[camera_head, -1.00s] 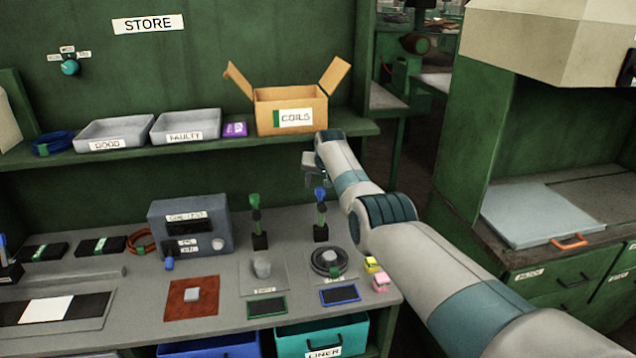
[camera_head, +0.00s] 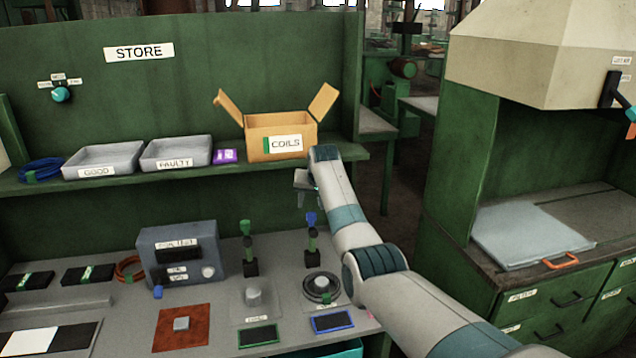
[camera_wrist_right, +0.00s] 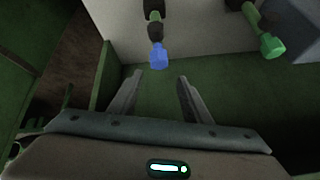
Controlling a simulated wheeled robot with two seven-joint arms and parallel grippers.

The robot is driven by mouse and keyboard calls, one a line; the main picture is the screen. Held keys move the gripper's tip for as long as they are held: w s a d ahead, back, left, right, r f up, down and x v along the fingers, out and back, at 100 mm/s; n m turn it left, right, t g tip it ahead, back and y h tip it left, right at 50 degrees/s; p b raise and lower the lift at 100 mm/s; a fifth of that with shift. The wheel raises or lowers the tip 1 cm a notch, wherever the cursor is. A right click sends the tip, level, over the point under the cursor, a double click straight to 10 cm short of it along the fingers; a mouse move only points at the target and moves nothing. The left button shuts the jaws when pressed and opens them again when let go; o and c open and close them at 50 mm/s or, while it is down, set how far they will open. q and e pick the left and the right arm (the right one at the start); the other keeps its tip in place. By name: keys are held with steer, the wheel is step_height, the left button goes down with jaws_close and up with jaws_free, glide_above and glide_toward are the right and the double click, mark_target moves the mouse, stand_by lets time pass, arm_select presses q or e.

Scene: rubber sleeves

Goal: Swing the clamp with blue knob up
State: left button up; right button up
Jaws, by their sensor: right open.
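The clamp with the blue knob (camera_head: 311,219) stands at the back right of the workbench, behind a round black coil. Its blue knob also shows in the right wrist view (camera_wrist_right: 158,54), beyond my fingertips and roughly between them. The clamp with the green knob (camera_head: 246,229) stands to its left and also shows in the right wrist view (camera_wrist_right: 271,44). My right gripper (camera_head: 302,200) is open and empty, just above and slightly left of the blue knob in the head view. Its two fingers show apart in the right wrist view (camera_wrist_right: 158,80). My left gripper is not in view.
A shelf (camera_head: 200,178) crosses behind and above the clamps, holding the COILS box (camera_head: 262,135) and grey trays (camera_head: 102,158). The black coil (camera_head: 322,286) lies in front of the blue-knob clamp. A grey test box (camera_head: 183,253) stands to the left.

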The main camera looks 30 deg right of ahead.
steer(key=b+v, duration=0.3)
steer(key=v, duration=1)
steer(key=shift+f, duration=0.2)
